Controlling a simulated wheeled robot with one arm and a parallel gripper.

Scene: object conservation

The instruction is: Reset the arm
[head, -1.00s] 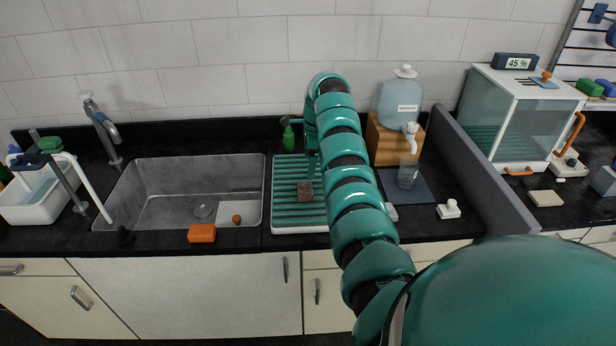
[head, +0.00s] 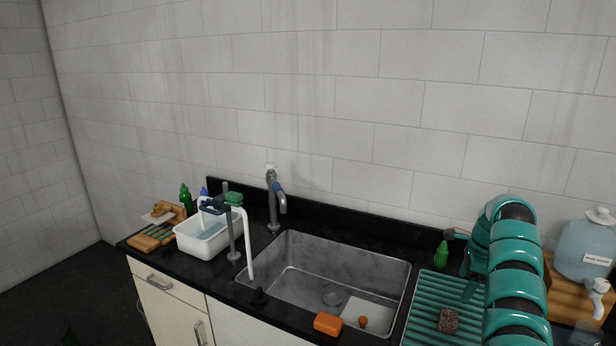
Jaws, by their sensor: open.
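My teal arm reaches in from the lower right of the head view and bends down over the green ribbed drying rack (head: 425,310). My gripper (head: 469,290) hangs at its end, small and partly hidden by the arm's links. It is open and appears empty. A rough brown block (head: 448,320) lies on the rack, a little below and left of the gripper and apart from it.
A metal sink (head: 300,270) lies left of the rack, with an orange block (head: 328,324) on its front edge. A faucet (head: 273,200) and a white tub (head: 202,235) stand further left. A green bottle (head: 441,256) is close behind the arm. A water dispenser (head: 584,250) stands right.

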